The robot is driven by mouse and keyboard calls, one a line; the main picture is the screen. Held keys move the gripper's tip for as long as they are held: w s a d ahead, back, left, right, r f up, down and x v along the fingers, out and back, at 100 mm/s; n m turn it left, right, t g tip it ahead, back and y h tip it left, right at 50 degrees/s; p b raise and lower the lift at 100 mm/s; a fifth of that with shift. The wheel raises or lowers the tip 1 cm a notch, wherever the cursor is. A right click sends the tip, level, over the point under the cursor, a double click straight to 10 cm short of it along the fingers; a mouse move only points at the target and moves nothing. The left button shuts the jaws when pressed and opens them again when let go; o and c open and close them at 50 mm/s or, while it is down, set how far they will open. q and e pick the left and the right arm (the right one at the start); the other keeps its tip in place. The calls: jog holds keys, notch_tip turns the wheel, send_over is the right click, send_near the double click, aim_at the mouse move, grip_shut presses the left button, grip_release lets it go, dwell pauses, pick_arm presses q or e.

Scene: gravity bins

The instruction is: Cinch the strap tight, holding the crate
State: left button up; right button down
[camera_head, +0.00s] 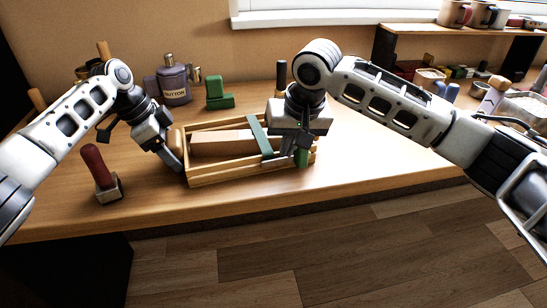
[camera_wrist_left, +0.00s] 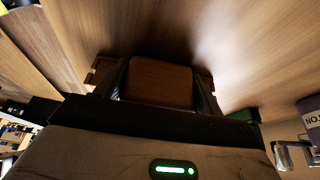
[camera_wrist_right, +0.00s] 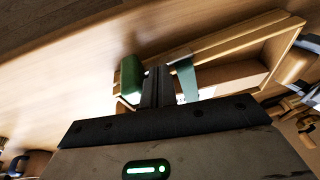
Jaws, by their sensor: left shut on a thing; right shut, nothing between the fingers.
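The slatted wooden crate (camera_head: 225,175) sits on the workbench with a wooden block (camera_head: 222,142) inside. A green strap (camera_head: 261,137) crosses over the crate; it also shows in the right wrist view (camera_wrist_right: 187,80). A green end piece (camera_head: 302,158) is at the crate's front right; in the right wrist view (camera_wrist_right: 132,78) it lies just left of the fingers. My left gripper (camera_head: 178,165) is shut on the crate's left end, a wooden panel (camera_wrist_left: 160,82) between its fingers. My right gripper (camera_wrist_right: 157,88) is shut and empty, close beside the green end piece; contact is unclear.
A dark red-handled tool (camera_head: 96,165) stands on the bench left of the crate. Behind are a grey bottle (camera_head: 173,82) and a green block (camera_head: 219,94). A shelf (camera_head: 450,35) with mugs is at the back right. The bench's front edge runs close before the crate.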

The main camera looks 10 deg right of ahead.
pick_arm(q)
jog(key=shift+s+f, duration=0.1)
jog(key=shift+f, duration=0.1)
pick_arm(e)
notch_tip(320, 180, up, 6)
jog(key=a, duration=0.1)
jog(key=shift+r, duration=0.2)
dwell(0.5)
pick_arm(q)
jog(key=o, duration=1.3)
jog(key=shift+c, duration=0.2)
jog(key=shift+o, duration=0.3)
jog(key=shift+r, duration=0.1)
jog(key=shift+o, duration=0.8)
